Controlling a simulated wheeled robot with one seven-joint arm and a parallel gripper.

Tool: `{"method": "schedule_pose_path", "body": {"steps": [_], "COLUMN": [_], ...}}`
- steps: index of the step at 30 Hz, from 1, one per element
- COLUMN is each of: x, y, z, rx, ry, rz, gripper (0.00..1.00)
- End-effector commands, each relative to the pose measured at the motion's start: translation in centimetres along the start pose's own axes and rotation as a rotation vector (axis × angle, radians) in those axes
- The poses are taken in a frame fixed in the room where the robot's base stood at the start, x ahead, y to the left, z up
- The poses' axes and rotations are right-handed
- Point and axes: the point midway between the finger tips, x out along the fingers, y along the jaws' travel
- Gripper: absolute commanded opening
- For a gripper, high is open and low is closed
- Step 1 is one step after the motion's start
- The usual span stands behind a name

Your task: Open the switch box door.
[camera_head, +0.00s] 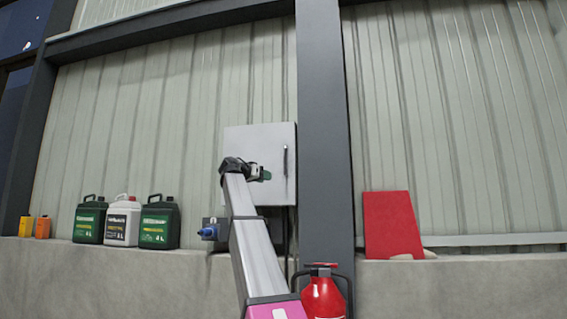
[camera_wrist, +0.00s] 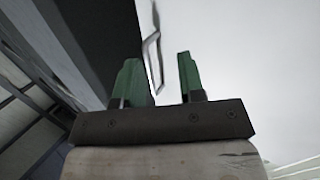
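The switch box (camera_head: 250,140) is a light grey box on the wall, left of the dark column. Its door looks shut. The dark upright door handle (camera_head: 285,165) is near the door's right edge. My gripper (camera_head: 264,175) is in front of the door, left of the handle in the head view. In the wrist view, its two green fingers (camera_wrist: 158,60) are apart with nothing held. The handle (camera_wrist: 153,55) shows beyond the fingertips, in line with the gap and nearer the left finger. The door (camera_wrist: 245,70) fills the right side there.
A dark column (camera_head: 322,120) stands just right of the box. A red fire extinguisher (camera_head: 323,297) is below, near my arm. Several jugs (camera_head: 122,222) stand on the ledge at left. A red panel (camera_head: 390,225) leans on the wall at right.

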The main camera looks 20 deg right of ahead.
Motion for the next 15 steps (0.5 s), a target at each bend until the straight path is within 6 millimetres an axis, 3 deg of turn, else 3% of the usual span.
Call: {"method": "schedule_pose_path", "body": {"steps": [1, 3, 6, 11, 15], "x": [-0.4, -0.9, -1.4, -1.3, 0.2], "y": [0.7, 1.8, 2.9, 3.6, 3.7], "z": [-2.7, -5.2, -7.3, -8.4, -8.4], "rx": [0.026, 0.054, 0.080, 0.094, 0.093], "ry": [0.022, 0.047, 0.070, 0.082, 0.082], "rz": [0.015, 0.033, 0.050, 0.060, 0.061], "gripper": [0.36, 0.36, 0.36, 0.36, 0.36]}}
